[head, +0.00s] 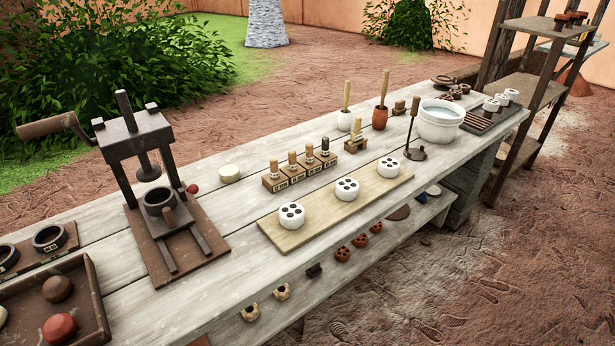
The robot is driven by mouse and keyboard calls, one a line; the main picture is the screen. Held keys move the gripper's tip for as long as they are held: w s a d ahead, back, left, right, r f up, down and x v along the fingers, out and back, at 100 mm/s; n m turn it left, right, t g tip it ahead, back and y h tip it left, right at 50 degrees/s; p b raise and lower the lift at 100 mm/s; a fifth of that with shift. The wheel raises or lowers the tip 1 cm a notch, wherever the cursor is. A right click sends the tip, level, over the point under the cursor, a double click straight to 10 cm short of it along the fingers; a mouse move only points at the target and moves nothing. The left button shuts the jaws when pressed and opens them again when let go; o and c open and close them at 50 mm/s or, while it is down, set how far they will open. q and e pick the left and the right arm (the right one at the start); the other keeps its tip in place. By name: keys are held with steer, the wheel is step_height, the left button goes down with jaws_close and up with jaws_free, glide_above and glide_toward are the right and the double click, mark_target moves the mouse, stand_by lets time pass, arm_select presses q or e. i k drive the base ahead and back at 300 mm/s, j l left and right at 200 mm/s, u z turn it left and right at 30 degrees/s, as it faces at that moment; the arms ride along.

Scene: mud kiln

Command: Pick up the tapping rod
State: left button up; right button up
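A thin dark rod with a brown top (412,115) stands upright on a round dark base (414,153) on the long wooden table; it looks like the tapping rod. It is just right of a pale board (330,217) bearing 3 white cylinders with dark holes, and in front of a white bowl. Two other sticks stand in small pots behind it: one in a white pot (344,121), one in a terracotta pot (380,117). Neither of my grippers is in the head view.
A dark press (140,135) with a side handle stands at left, by a wooden tray (92,301) of clay balls. A block (298,172) of stamps is mid-table. A shelf below holds small pieces.

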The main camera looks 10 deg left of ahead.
mark_target(347, 88)
steer(key=l+u, duration=0.2)
steer(key=u, duration=0.85)
steer(key=l+u, duration=0.25)
steer(key=l, duration=0.2)
steer(key=l+u, duration=0.25)
steer(key=l, duration=0.15)
steer(key=k+l+u, duration=0.2)
steer(key=l, duration=0.2)
steer(key=l+u, duration=0.25)
steer(key=l, duration=0.2)
steer(key=k+l+u, duration=0.25)
steer(key=i+l, duration=0.1)
steer(key=l, duration=0.05)
